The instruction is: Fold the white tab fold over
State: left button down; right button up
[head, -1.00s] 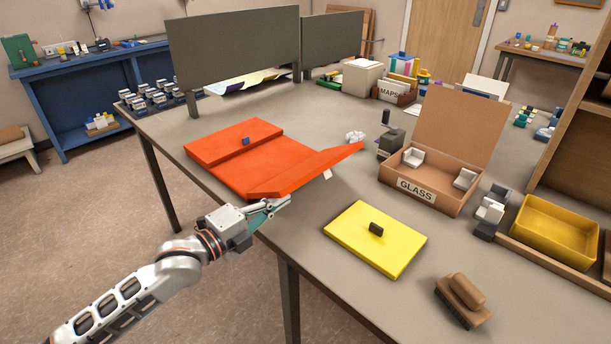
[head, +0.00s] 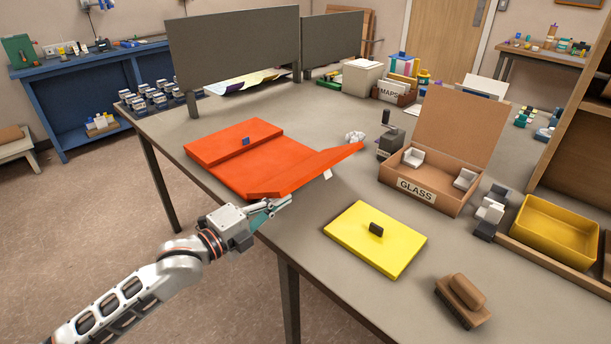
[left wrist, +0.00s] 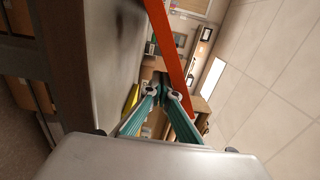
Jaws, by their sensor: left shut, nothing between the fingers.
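An orange folder (head: 255,163) lies on the grey table. My left gripper (head: 284,201) is shut and empty at the folder's near side, just below the raised flap's near end. In the left wrist view the shut fingers (left wrist: 163,84) are beside an orange strip (left wrist: 167,45); contact is unclear. My right gripper is not in view.
A yellow panel (head: 360,252) with a dark knob lies right of the folder. Behind it stand an open GLASS box (head: 457,200) and a dark stamp-like block (head: 391,146). A brown brush-like block (head: 463,300) lies near the front. Grey screens (head: 235,55) stand behind.

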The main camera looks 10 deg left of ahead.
aim_at(270, 188)
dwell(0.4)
pick_arm(q)
jog(key=shift+w+a+r+p, duration=0.15)
jog(key=shift+r+p, duration=0.15)
jog(key=shift+r, duration=0.15)
jog(key=shift+w+a+r+p, duration=0.1)
jog(key=shift+a+r+p, duration=0.15)
jog(key=shift+r, duration=0.25)
jog(key=shift+w+a+r+p, duration=0.1)
jog(key=shift+r+p, duration=0.25)
jog(key=shift+r, duration=0.1)
jog(key=shift+f, duration=0.1)
jog(key=shift+w+a+r+p, duration=0.25)
jog(key=shift+w+a+r, duration=0.1)
jog(key=shift+r, duration=0.2)
jog(key=shift+w+a+r+p, duration=0.2)
jog(key=shift+a+r+p, duration=0.1)
jog(key=shift+r, duration=0.2)
jog(key=shift+a, duration=0.1)
